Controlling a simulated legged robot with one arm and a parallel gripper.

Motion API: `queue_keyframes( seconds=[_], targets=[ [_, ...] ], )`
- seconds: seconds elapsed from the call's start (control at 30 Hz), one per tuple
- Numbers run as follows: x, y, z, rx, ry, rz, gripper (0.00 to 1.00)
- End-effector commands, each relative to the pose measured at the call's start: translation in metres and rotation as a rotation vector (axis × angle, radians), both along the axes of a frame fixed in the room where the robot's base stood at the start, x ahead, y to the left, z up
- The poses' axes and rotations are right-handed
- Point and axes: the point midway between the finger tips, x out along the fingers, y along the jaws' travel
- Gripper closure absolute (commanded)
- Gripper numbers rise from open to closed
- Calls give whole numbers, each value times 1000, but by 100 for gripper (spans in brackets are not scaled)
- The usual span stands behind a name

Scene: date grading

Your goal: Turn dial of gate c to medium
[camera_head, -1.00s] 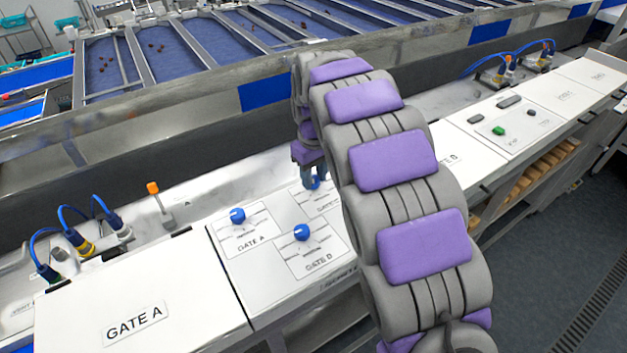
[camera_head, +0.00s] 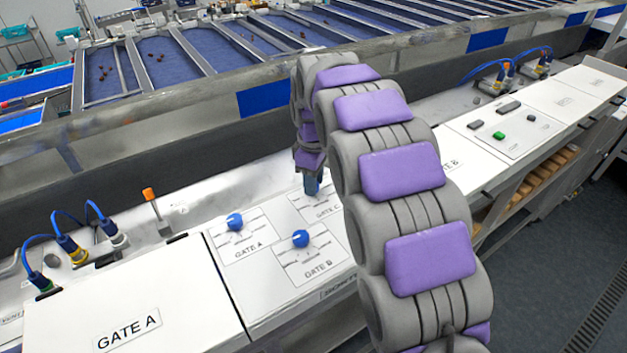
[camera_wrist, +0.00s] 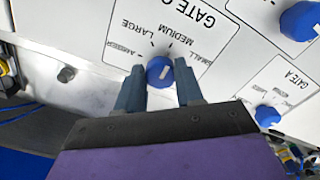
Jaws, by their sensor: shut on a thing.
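The blue dial of gate C (camera_wrist: 160,72) shows in the wrist view between the two fingers of my gripper (camera_wrist: 160,88). My gripper is shut on this dial. A short pale mark shows on the dial's face, but I cannot tell exactly which label it points at. The gate C label plate (camera_wrist: 178,30) appears upside down, with LARGE, MEDIUM and SMALL around the dial. In the head view my gripper (camera_head: 311,186) is at the gate C plate (camera_head: 322,211), and the dial is hidden by the gripper.
The gate A dial (camera_head: 235,222) and gate B dial (camera_head: 301,238) stand close by on the same white panel (camera_head: 262,312). An orange-tipped switch (camera_head: 149,194) and blue cables (camera_head: 68,222) are at the left. A metal rail runs behind the panel.

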Motion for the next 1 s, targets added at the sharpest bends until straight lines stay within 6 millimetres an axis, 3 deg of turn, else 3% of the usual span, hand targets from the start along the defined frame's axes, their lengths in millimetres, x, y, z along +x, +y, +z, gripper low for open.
queue_keyframes(
  seconds=[0.33,0.37,0.6,1.0],
  targets=[
    [2,1,3,3,-12,1,94],
    [2,1,3,3,-12,1,62],
    [0,0,2,2,-7,1,39],
    [0,-1,11,2,-4,1,38]
  ],
)
